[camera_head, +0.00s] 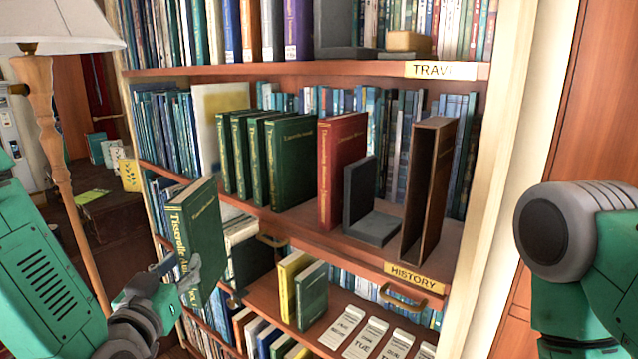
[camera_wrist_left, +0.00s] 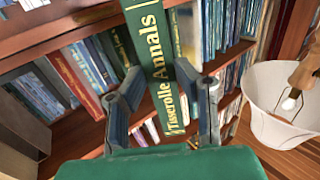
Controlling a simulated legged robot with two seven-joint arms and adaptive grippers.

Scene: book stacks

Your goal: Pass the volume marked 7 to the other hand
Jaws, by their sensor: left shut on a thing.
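A dark green book (camera_head: 202,232) with gold "Tisserolle Annals" lettering on its spine is held in front of the shelves at left; any volume number on it is not readable. My left gripper (camera_head: 178,277) is shut on the lower part of this book, which stands slightly tilted. In the left wrist view, the book's spine (camera_wrist_left: 158,62) runs between the two fingers of the left gripper (camera_wrist_left: 163,105). My right arm shows at the right edge of the head view, but its gripper is out of view.
The middle shelf holds several green volumes (camera_head: 290,165), a red book (camera_head: 341,168), a grey bookend (camera_head: 372,230) and a brown slipcase (camera_head: 427,190). A pull-out shelf (camera_head: 262,298) below carries books and cards. A lamp (camera_head: 60,25) stands at left.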

